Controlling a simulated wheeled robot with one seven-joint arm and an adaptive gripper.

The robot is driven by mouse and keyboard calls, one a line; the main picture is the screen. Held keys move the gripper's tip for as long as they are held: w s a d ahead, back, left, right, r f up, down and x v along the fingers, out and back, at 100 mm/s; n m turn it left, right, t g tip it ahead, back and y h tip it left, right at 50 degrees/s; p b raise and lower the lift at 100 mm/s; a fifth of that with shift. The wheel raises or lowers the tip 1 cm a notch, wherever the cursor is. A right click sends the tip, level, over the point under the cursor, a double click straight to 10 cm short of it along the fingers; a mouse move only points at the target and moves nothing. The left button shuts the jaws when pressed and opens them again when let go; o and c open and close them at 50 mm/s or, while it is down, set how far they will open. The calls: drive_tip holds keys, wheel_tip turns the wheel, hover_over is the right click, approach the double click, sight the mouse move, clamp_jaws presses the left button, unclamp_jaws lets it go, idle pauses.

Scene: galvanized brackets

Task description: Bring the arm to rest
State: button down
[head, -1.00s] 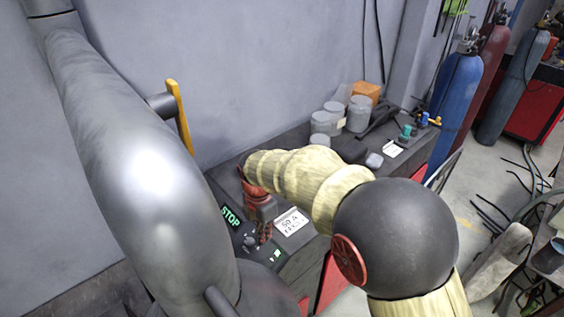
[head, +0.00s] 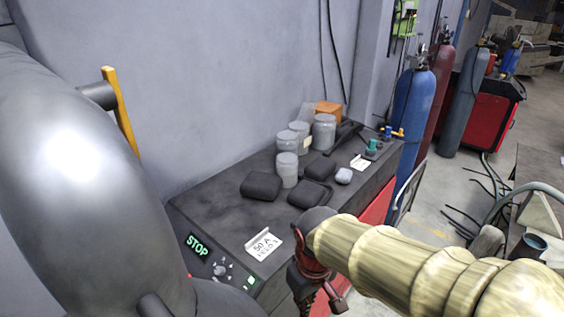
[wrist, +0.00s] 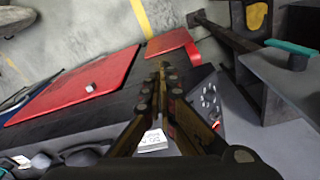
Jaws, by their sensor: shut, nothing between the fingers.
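My arm (head: 400,262), in a pale yellow sleeve, reaches in from the lower right of the head view. My gripper (head: 308,285) hangs at its end, beside the front edge of the dark bench (head: 215,190). In the wrist view the fingers of my gripper (wrist: 163,72) come together at their tips, with nothing between them. The head view cuts off the lowest part of the gripper.
Several jars (head: 288,168) and dark pouches (head: 261,186) stand on the bench. A large grey cylinder (head: 85,170) fills the left.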

drive_tip(key=s+d+f+m+t+b, duration=0.2)
drive_tip(key=s+d+m+b, duration=0.1)
drive_tip(key=d, duration=0.4)
drive_tip(key=s+d+f+m+t+b, duration=0.1)
drive_tip(key=s+d+m+t+b, duration=0.1)
drive_tip(key=s+d+b, duration=0.4)
drive_tip(key=shift+d+f+m+b, duration=0.4)
drive_tip(key=shift+m+b, duration=0.2)
drive_tip(key=shift+b, duration=0.65)
